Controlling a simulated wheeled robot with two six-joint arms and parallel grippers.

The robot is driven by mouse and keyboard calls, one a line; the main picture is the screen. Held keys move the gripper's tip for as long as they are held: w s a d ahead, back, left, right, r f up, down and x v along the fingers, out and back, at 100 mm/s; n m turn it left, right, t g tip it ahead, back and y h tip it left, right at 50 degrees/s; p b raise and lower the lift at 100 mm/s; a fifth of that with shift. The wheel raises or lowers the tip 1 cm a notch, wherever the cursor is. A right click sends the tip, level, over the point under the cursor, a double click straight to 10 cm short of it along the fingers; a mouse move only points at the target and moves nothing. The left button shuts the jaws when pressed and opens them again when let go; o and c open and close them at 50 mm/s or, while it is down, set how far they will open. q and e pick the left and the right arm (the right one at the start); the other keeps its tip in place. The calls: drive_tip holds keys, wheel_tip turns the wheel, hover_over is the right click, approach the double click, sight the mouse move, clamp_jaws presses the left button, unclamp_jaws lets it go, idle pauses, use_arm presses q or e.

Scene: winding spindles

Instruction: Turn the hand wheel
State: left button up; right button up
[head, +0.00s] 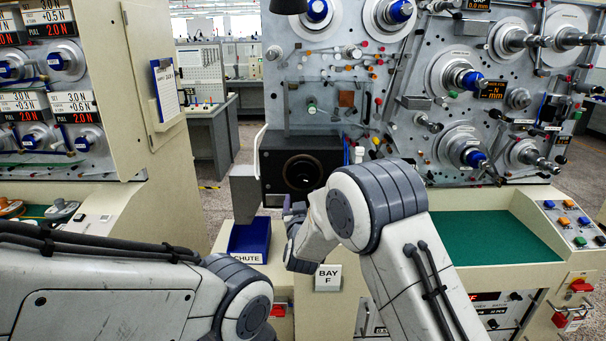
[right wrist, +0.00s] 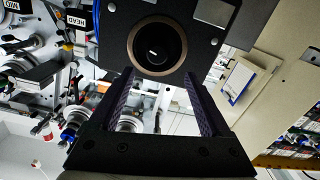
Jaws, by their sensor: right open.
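No part is plainly recognisable as a hand wheel. A black box with a round, bronze-rimmed opening (head: 302,172) stands at the foot of the grey machine panel. The round opening also shows in the right wrist view (right wrist: 157,46), just beyond my fingertips. My right gripper (head: 292,208) is in front of and below this box, partly hidden by its own arm. In the right wrist view my right gripper (right wrist: 160,82) is open, with nothing held between its dark ridged fingers. My left arm comes in from the left, but its gripper is not in view.
A blue chute tray (head: 250,243) sits left of my right gripper, under a grey block (head: 245,192). A BAY F sign (head: 328,277) stands nearby. The panel above carries several protruding spindles. A green mat (head: 490,237) to the right is clear.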

sight(303, 180)
drive_tip(key=w+p, duration=0.2)
drive_tip(key=w, duration=0.2)
drive_tip(key=w+p, duration=0.2)
drive_tip(key=w, duration=0.3)
drive_tip(key=shift+w+d+r, duration=0.1)
drive_tip(key=shift+d+r, duration=0.05)
drive_tip(key=shift+w, duration=0.7)
clamp_jaws()
